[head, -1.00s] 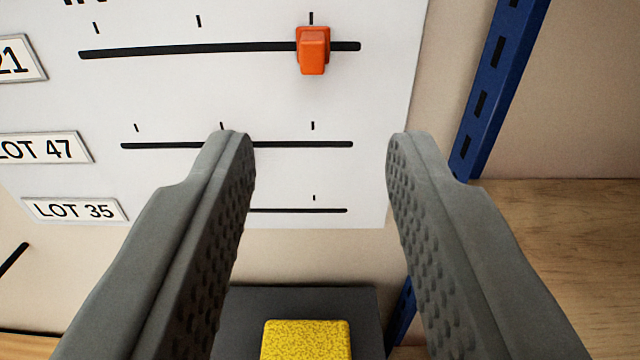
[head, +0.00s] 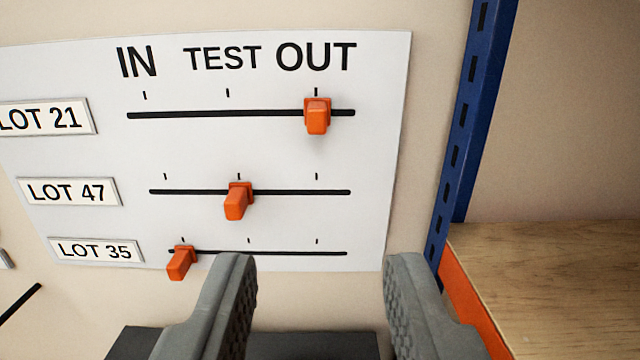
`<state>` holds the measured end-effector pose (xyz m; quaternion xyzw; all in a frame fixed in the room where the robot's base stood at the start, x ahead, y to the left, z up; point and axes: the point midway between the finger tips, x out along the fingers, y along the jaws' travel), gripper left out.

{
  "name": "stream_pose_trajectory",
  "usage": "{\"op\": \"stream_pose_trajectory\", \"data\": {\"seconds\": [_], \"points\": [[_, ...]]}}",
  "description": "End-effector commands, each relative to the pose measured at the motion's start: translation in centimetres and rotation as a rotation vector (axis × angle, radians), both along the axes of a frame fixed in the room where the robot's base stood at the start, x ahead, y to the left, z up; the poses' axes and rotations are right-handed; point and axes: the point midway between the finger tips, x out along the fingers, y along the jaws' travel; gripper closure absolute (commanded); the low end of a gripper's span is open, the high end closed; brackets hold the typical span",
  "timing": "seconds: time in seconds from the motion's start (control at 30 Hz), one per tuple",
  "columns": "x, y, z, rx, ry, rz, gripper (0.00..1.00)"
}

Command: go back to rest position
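My gripper (head: 320,262) is open and empty at the bottom of the head view. Its two grey textured fingers stand wide apart, in front of the lower edge of a white slider board (head: 375,75). The board is marked IN, TEST and OUT. The orange slider of LOT 21 (head: 317,116) sits at OUT. The orange slider of LOT 47 (head: 238,200) sits at TEST. The orange slider of LOT 35 (head: 181,262) sits at IN. No finger is on a slider.
A blue slotted upright (head: 462,130) stands right of the board. A wooden shelf (head: 560,280) with an orange edge is at the lower right. A dark grey surface (head: 140,342) lies below the board, partly hidden by my fingers. The wall above the board is bare.

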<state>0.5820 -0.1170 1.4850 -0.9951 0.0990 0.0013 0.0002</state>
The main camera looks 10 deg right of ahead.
Motion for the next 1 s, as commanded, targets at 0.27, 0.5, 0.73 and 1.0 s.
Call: {"op": "stream_pose_trajectory", "data": {"seconds": [0.27, 0.5, 0.73, 1.0], "points": [[-5.1, 3.7, -6.7, 0.004, 0.01, 0.043, 0.64], [-10.2, 6.9, -15.1, 0.006, 0.022, 0.089, 0.64], [-15.2, 9.4, -24.1, 0.006, 0.033, 0.137, 0.64], [-19.8, 11.3, -33.7, 0.004, 0.044, 0.185, 0.64]]}}
